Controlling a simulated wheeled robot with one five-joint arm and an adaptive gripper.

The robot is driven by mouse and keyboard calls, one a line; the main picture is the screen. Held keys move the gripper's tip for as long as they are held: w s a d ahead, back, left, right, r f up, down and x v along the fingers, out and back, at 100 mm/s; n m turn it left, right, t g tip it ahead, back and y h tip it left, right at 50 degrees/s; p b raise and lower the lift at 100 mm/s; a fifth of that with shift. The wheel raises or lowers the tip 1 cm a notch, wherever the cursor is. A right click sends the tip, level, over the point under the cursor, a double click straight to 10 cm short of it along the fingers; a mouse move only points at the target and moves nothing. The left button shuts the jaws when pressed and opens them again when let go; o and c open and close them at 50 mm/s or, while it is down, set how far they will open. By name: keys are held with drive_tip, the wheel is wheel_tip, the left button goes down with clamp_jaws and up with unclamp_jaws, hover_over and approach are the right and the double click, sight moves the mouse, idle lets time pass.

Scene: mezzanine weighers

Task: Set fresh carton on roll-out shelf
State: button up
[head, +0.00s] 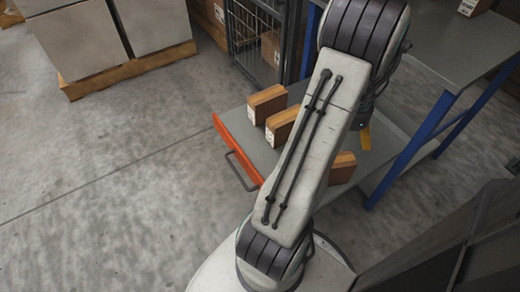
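The roll-out shelf (236,133) is a grey tray with an orange front edge and a dark handle, pulled out from under a blue-framed bench. Two brown cartons stand on its left part: one carton (267,103) at the back and another carton (280,127) partly behind my arm. A third carton (343,168) shows at the right of my arm, partly hidden. My gripper is mostly hidden behind my arm link, over the shelf's right side. A small orange-yellow piece (364,138) shows below my wrist; I cannot tell whether it is a finger or a carton.
The bench top (440,45) with blue legs is at the upper right, with a carton (473,6) at its far edge. A wire cage (252,40) stands behind the shelf. Large grey boxes on a pallet (130,70) stand upper left. The floor at left is clear.

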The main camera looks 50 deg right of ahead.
drive_tip(key=shift+w, duration=0.1)
drive_tip(key=w+a+r+n+h, duration=0.1)
drive_tip(key=w+a+r+n, duration=0.3)
drive_tip(key=w+a+n, duration=0.3)
drive_tip(key=w+a+r+n, duration=0.5)
drive_tip(key=w+a, duration=0.4)
drive_tip(key=s+a+r+n+t, duration=0.1)
drive_tip(key=a+n, duration=0.6)
drive_tip(key=a, duration=0.3)
drive_tip(key=s+a+r+n+t, duration=0.1)
drive_tip(key=s+a+r+n, duration=0.1)
drive_tip(key=a+n, duration=0.5)
drive_tip(key=a, duration=0.4)
drive_tip(key=shift+r+y, duration=0.25)
drive_tip(key=shift+y, duration=0.15)
drive_tip(key=shift+r, duration=0.15)
